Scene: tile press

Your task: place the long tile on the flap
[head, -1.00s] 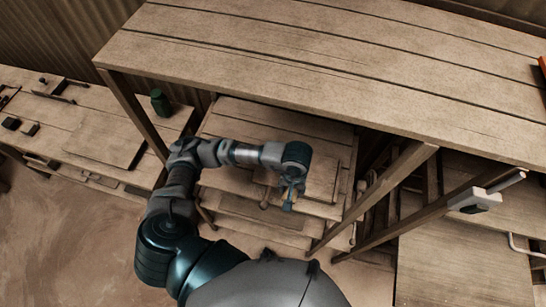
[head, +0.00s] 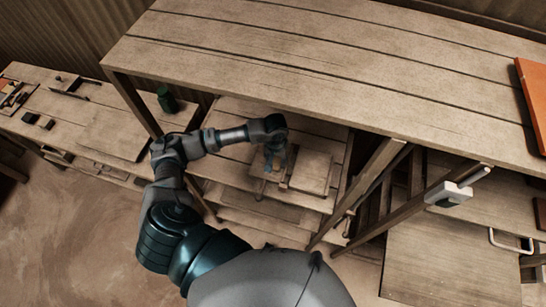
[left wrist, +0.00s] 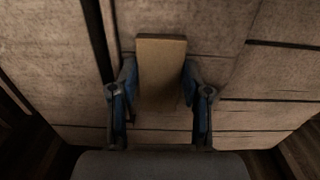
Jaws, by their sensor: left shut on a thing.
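My left gripper (head: 275,162) reaches under the high table, above the low wooden table. In the left wrist view my left gripper (left wrist: 160,88) is shut on a long, flat tan tile (left wrist: 162,62), with a blue-grey finger on each side. The tile's far end sticks out beyond the fingers over bare planks. A flat wooden board (head: 313,172) lies on the low table just right of the gripper. It may be the flap, but I cannot tell for sure. The gap between tile and planks is unclear. My right gripper is not in view.
The high plank table (head: 330,75) overhangs the low table (head: 240,112), and its slanted legs stand close to the right. An orange panel (head: 535,95) lies at far right.

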